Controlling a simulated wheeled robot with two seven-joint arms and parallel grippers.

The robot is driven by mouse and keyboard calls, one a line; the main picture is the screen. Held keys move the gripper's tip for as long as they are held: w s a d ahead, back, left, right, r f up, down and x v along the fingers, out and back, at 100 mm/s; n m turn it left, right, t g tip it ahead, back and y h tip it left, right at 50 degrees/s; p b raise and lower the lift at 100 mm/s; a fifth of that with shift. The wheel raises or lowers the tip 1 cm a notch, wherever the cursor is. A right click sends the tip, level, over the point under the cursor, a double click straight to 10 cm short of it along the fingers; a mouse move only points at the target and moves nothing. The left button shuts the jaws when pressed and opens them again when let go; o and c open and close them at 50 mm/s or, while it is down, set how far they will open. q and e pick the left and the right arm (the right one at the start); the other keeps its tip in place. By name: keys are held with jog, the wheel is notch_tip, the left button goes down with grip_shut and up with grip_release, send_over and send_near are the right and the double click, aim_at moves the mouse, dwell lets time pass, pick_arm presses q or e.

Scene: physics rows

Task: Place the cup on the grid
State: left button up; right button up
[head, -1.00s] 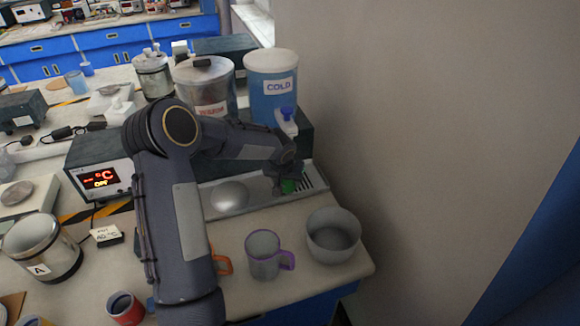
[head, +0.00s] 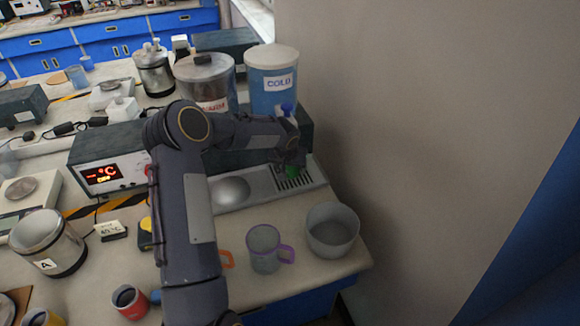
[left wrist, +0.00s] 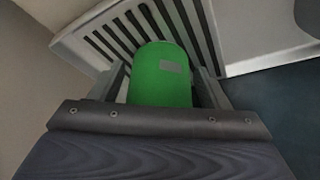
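A green cup (head: 291,172) is at the grid (head: 296,181), the slotted drain plate at the right end of the metal tray below the cold dispenser. In the left wrist view the cup (left wrist: 160,78) sits between the two fingers of my left gripper (left wrist: 160,88), which flank it closely on both sides and appear shut on it. The grid's dark slots (left wrist: 135,28) lie just beyond the cup. My left gripper (head: 290,160) hides much of the cup in the head view. Whether the cup's base touches the grid cannot be told. My right gripper is not in view.
The cold dispenser (head: 271,85) with its blue tap stands behind the grid. A grey mug with a purple rim (head: 264,250) and a grey bowl (head: 332,232) stand in front. The wall (head: 420,150) is close on the right.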

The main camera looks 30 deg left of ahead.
pick_arm(q)
jog(key=shift+o, duration=0.3)
jog(key=shift+r, duration=0.1)
jog(key=shift+r, duration=0.2)
jog(key=shift+s+r+b, duration=0.2)
jog(key=shift+r+b, duration=0.15)
jog(key=s+d+b, duration=0.1)
jog(key=s, duration=0.2)
jog(key=s+d+b, duration=0.1)
jog(key=s, duration=0.3)
jog(key=s+d+b, duration=0.1)
jog(key=s, duration=0.3)
jog(key=shift+s+d+r, duration=0.1)
jog(key=shift+s+d, duration=0.1)
jog(key=shift+d, duration=0.1)
jog(key=s+d+r+h, duration=0.1)
jog(key=s+d+r, duration=0.1)
jog(key=s+r, duration=0.4)
jog(key=s+d+r, duration=0.3)
jog(key=s+r, duration=0.2)
jog(key=s, duration=0.3)
jog(key=s+d+r+m+t+h, duration=0.1)
jog(key=s+d+h, duration=0.3)
jog(key=s+d, duration=0.4)
jog(key=s, duration=0.3)
jog(key=shift+s+d+r+m, duration=0.15)
jog(key=shift+s+d+m, duration=0.1)
jog(key=shift+s+m, duration=0.15)
